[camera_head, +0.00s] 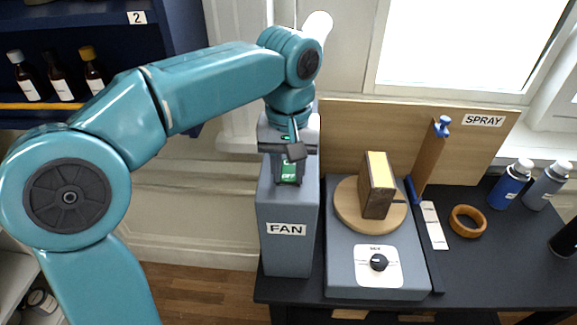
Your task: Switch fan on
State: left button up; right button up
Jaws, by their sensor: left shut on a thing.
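The fan box (287,247) is a tall grey housing with a white FAN label, standing at the left end of the dark table. A small green lit part (288,172) shows near its top, with lettering too small to read. My left gripper (290,160) is at the top of the box, pointing down, its dark fingers shut on a small part there. The fingers hide most of that part, so I cannot tell its position. My right gripper is not in view.
Right of the fan box is a grey turntable unit (345,270) with a round wooden plate (350,213) bearing a block (377,186), and a black knob (379,262). Further right are a wooden ring (467,221) and spray cans (510,184). A wooden board (345,130) stands behind.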

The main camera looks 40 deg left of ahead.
pick_arm(q)
jog(key=g+p, duration=0.1)
jog(key=p, duration=0.1)
jog(key=g+h+p, duration=0.1)
jog(key=p, duration=0.2)
jog(key=w+r+g+p, duration=0.1)
jog(key=p, duration=0.1)
jog(key=shift+a+h, duration=0.3)
jog(key=shift+h, duration=0.1)
jog(key=shift+f+g+h, duration=0.3)
jog(key=shift+f+g, duration=0.05)
jog(key=shift+g, duration=0.15)
